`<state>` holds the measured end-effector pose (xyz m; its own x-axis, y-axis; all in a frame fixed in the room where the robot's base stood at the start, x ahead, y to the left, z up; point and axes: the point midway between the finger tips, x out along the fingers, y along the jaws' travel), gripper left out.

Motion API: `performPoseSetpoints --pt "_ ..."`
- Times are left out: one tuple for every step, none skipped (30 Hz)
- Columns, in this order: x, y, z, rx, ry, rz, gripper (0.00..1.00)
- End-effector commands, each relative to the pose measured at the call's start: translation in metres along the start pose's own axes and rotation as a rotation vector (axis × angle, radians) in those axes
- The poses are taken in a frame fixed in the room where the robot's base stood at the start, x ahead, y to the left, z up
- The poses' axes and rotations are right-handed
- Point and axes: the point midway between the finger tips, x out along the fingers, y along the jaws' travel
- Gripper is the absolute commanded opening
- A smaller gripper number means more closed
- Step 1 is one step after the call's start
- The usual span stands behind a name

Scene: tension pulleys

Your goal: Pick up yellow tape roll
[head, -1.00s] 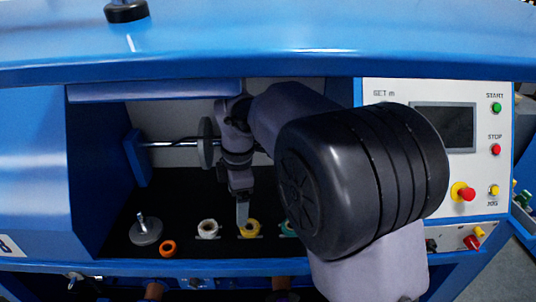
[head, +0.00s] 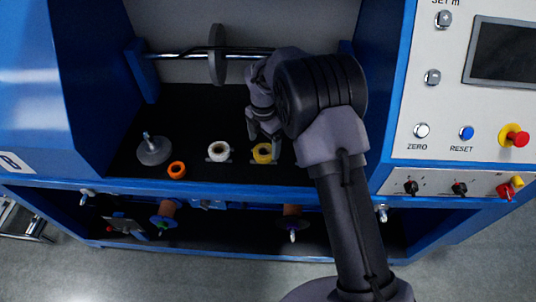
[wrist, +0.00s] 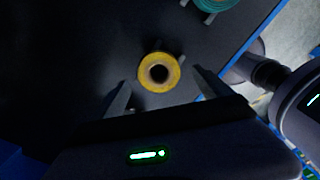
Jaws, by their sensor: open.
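The yellow tape roll (head: 262,153) sits on the black shelf of the blue machine, right of a white roll. In the wrist view the yellow tape roll (wrist: 158,73) shows its round face and dark centre hole, just ahead of my fingers. My gripper (head: 264,133) is open and empty close to the roll. In the wrist view my gripper (wrist: 160,92) has one finger on each side, with the roll between and a little beyond them. I cannot tell how high the fingers are above the shelf.
A white roll (head: 219,151), an orange ring (head: 177,170) and a grey disc with a post (head: 154,150) are left of the yellow roll. A teal roll (wrist: 213,3) is near the wrist view's top. A horizontal rod with a grey disc (head: 217,55) crosses behind.

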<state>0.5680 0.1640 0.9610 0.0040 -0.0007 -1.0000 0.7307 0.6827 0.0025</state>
Motion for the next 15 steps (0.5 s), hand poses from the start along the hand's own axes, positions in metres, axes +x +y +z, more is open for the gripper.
performPoseSetpoints --pt "0.017 0.0 -0.003 -0.002 0.001 -0.002 0.89" --pt "0.023 -0.001 -0.003 -0.001 0.001 -0.004 0.89" --pt "0.03 -0.001 -0.002 -0.001 0.001 -0.003 0.89" --pt "0.033 0.0 -0.002 -0.001 0.001 -0.002 0.89" --pt "0.035 0.0 -0.002 -0.001 0.001 -0.001 0.89" --pt "0.034 0.0 -0.002 0.0 0.001 -0.001 0.89" --pt "0.034 0.0 -0.002 0.0 0.0 0.0 0.89" --pt "0.033 0.0 -0.002 0.0 0.0 0.0 0.89" --pt "0.033 0.0 -0.002 0.0 0.0 0.0 0.89" --pt "0.032 0.0 -0.002 0.0 0.0 0.0 0.89" --pt "0.032 0.0 -0.002 0.0 0.0 0.0 0.83" --pt "0.032 0.0 -0.002 0.0 0.0 0.0 0.75" --pt "0.032 0.0 -0.002 0.0 0.0 0.0 0.69" --pt "0.032 0.0 -0.002 0.0 0.0 0.0 0.63" --pt "0.032 0.0 -0.002 0.0 0.0 0.0 0.55"
